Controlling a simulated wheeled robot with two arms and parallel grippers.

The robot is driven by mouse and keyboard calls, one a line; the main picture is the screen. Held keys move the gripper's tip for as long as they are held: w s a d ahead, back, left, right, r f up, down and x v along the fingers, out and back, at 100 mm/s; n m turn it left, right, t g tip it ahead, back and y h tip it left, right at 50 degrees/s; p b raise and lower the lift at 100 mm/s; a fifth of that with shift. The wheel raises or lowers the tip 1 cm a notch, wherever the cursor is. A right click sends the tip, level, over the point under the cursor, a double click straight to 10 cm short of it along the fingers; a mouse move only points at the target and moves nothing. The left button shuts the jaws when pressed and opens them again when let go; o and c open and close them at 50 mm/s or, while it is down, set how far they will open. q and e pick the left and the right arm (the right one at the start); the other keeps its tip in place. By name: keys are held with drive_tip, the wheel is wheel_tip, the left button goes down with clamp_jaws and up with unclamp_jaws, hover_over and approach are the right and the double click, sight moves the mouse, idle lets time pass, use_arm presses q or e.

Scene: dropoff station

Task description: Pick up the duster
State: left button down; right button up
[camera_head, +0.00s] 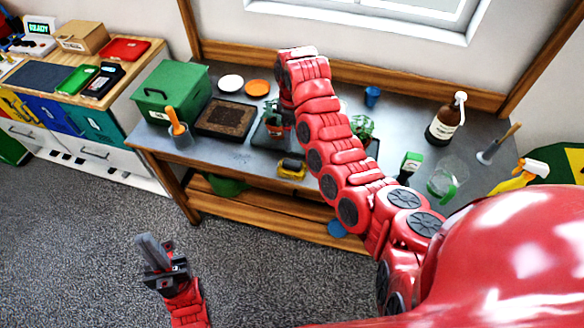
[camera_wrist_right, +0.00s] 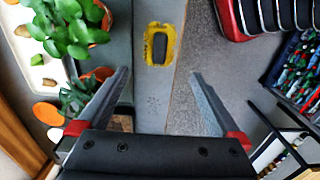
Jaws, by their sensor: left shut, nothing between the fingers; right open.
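A yellow object with a dark top, which looks like the duster (camera_head: 291,169), lies near the front edge of the grey workbench. In the right wrist view the duster (camera_wrist_right: 160,45) lies ahead of the fingertips, roughly between their lines and apart from them. My right gripper (camera_wrist_right: 160,76) is open and empty. My left gripper (camera_head: 146,242) is shut and empty, low over the carpet in front of the bench.
Potted plants (camera_wrist_right: 68,25) stand close beside the right gripper. On the workbench (camera_head: 225,155) are a green box (camera_head: 172,92), a dark tray (camera_head: 226,118), a grey cup (camera_head: 183,139) with an orange-handled tool, and a brown bottle (camera_head: 445,125). The carpet in front is mostly clear.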

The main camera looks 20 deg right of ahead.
drive_tip(key=b, duration=0.2)
hover_over(292, 162)
wheel_tip(292, 162, down, 5)
drive_tip(key=shift+s+f, duration=0.15)
drive_tip(key=shift+f, duration=0.05)
wheel_tip(292, 162, down, 4)
drive_tip(key=shift+d+f+p, duration=0.1)
drive_tip(key=shift+f+p, duration=0.15)
drive_tip(key=shift+p, duration=0.75)
drive_tip(key=shift+f, duration=0.35)
drive_tip(key=shift+f+p, duration=0.7)
drive_tip(key=shift+p, duration=0.1)
drive_tip(key=shift+f, duration=0.6)
drive_tip(key=shift+f+b, duration=0.3)
drive_tip(key=shift+f, duration=1.1)
drive_tip(key=c, duration=1.3)
